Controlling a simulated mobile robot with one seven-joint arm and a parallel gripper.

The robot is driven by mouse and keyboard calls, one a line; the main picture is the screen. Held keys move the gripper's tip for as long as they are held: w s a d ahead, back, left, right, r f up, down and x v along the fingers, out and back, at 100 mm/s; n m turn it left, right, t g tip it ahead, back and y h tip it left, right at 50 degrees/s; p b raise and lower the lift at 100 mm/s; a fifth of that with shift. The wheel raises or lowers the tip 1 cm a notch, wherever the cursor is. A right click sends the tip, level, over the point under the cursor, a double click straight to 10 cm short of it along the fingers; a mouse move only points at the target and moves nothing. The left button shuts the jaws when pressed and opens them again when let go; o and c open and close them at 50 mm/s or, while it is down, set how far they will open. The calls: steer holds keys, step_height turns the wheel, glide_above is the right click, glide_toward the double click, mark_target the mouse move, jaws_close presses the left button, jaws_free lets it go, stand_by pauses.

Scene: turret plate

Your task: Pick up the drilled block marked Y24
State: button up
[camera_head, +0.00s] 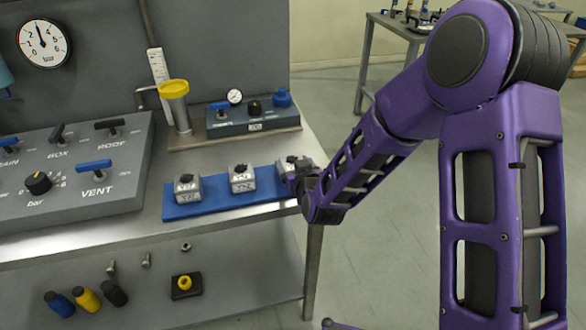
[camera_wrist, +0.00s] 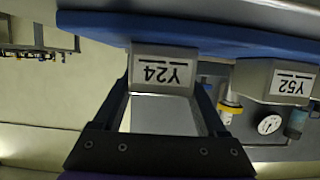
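The block marked Y24 (camera_wrist: 164,68) is a grey block with a white label, seen upside down in the wrist view. It sits against the blue mat (camera_wrist: 225,36), between the two fingertips of my gripper (camera_wrist: 164,84). The fingers flank its sides closely; I cannot tell whether they touch it. In the head view, my gripper (camera_head: 303,178) is at the right end of the blue mat (camera_head: 225,207). It partly hides the rightmost block (camera_head: 291,164) there. A block marked Y52 (camera_wrist: 288,82) stands beside Y24 in the wrist view.
Two more labelled blocks stand on the mat, one in the middle (camera_head: 242,180) and one at left (camera_head: 187,190). Behind are a yellow-topped cylinder (camera_head: 176,108) and a gauge box (camera_head: 254,121). A valve panel (camera_head: 75,190) fills the left. Open floor lies right of the table.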

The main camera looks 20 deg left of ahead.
jaws_close()
steer(key=shift+r, duration=0.15)
